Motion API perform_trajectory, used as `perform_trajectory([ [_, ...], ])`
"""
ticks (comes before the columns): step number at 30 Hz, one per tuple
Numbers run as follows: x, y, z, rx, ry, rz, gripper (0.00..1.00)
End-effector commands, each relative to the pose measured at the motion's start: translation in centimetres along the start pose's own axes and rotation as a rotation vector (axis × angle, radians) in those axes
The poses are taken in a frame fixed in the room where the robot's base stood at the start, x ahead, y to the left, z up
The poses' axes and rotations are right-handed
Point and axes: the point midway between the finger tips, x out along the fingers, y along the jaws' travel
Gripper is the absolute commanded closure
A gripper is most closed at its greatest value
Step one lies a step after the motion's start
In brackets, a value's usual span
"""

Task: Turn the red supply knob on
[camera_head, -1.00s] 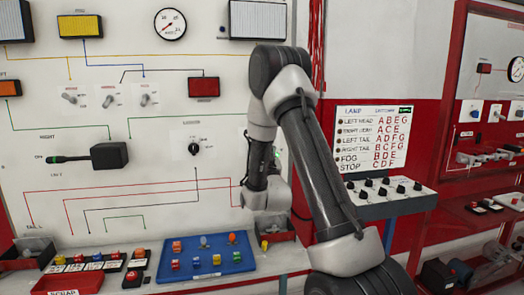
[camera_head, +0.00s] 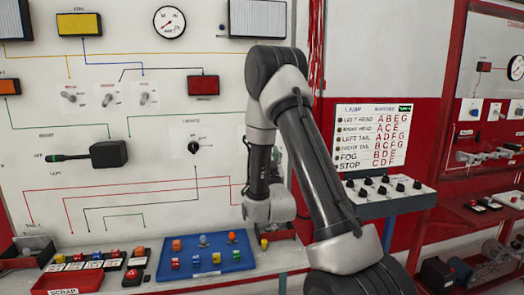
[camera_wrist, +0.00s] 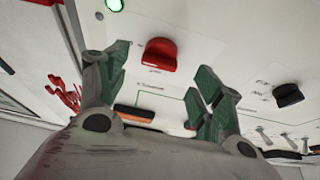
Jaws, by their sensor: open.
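The red supply knob (camera_wrist: 160,54) is on a white panel in the wrist view, above and between my two fingers. My gripper (camera_wrist: 160,76) is open, with its grey-green fingers spread to either side of the knob's position. The fingers do not visibly touch the knob, and the remaining distance is hard to tell. In the head view my arm hides the red knob, and the fingers cannot be made out clearly.
A blue tray (camera_head: 205,262) with small coloured parts lies on the shelf below.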

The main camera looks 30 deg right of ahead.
Motion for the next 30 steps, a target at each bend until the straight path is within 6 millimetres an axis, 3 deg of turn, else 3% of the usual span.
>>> perform_trajectory([
  [3,-1.9,0.0,0.1,-0.001,-0.003,-0.001,0.33],
  [7,-2.9,0.0,0.0,0.001,-0.001,-0.001,0.33],
  [23,-3.1,0.0,0.1,0.0,-0.002,0.0,0.33],
  [26,-3.1,0.0,1.2,0.0,-0.053,0.0,0.33],
  [29,-3.6,-0.1,4.9,0.001,-0.207,-0.005,0.33],
  [30,-4.2,-0.2,7.1,0.002,-0.302,-0.009,0.33],
])
